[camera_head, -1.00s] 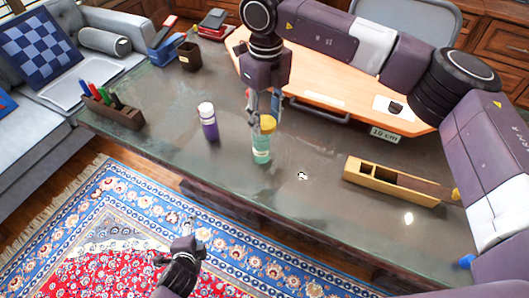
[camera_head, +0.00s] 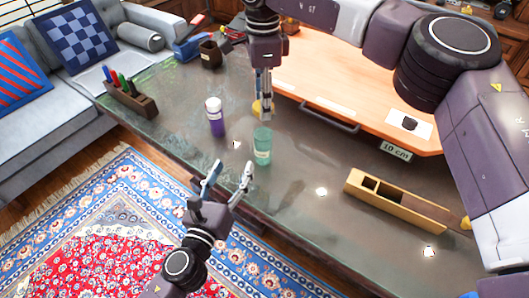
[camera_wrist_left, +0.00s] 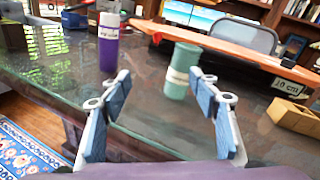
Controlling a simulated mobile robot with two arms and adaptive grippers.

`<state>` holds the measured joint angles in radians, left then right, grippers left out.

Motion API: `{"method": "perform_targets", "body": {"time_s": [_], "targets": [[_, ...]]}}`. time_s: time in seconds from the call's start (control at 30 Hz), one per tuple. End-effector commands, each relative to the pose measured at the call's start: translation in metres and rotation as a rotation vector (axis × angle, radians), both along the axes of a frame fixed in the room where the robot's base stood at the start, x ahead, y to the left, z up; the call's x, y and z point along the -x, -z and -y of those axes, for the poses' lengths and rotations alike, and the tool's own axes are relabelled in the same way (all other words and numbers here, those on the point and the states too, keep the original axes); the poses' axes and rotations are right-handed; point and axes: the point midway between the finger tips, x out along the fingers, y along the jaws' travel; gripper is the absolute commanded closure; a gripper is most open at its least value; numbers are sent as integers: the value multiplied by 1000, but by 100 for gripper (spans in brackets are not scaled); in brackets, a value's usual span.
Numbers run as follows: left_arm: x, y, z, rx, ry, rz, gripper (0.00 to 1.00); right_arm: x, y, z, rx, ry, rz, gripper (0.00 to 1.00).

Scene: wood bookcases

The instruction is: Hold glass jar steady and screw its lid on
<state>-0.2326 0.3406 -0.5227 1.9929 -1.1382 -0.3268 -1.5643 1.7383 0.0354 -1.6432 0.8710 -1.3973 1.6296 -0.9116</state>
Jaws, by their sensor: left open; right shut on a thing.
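The glass jar (camera_head: 262,150) is green with a pale label and stands upright and open-topped on the dark desk. It also shows in the left wrist view (camera_wrist_left: 181,70), beyond my left fingertips. The yellow lid (camera_head: 256,108) is between the fingers of my right gripper (camera_head: 265,112), which points down behind the jar, apart from its rim. The fingers partly hide the lid. My left gripper (camera_head: 233,167) is open and empty at the desk's front edge, short of the jar. In the left wrist view its fingers (camera_wrist_left: 160,77) spread wide, with the jar ahead right of centre.
A purple bottle with a white cap (camera_head: 215,117) stands left of the jar. A yellow wooden box (camera_head: 398,204) lies to the right. A pen holder (camera_head: 131,99) is at the left end. An orange-topped board (camera_head: 345,85) lies behind. The desk between jar and box is clear.

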Motion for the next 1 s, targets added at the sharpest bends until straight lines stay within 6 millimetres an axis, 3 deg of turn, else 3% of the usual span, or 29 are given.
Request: {"method": "perform_targets", "body": {"time_s": [0.2, 0.67, 1.0], "targets": [[7, -6, 30, -221, 118, 121, 44, -2, -1, -1, 2, -39, 0, 83], [6, -6, 33, -243, 129, 133, 44, -2, -1, -1, 1, -43, 0, 83], [-35, -7, 51, -241, 127, 134, 44, -2, -1, -1, 1, -43, 0, 83]]}}
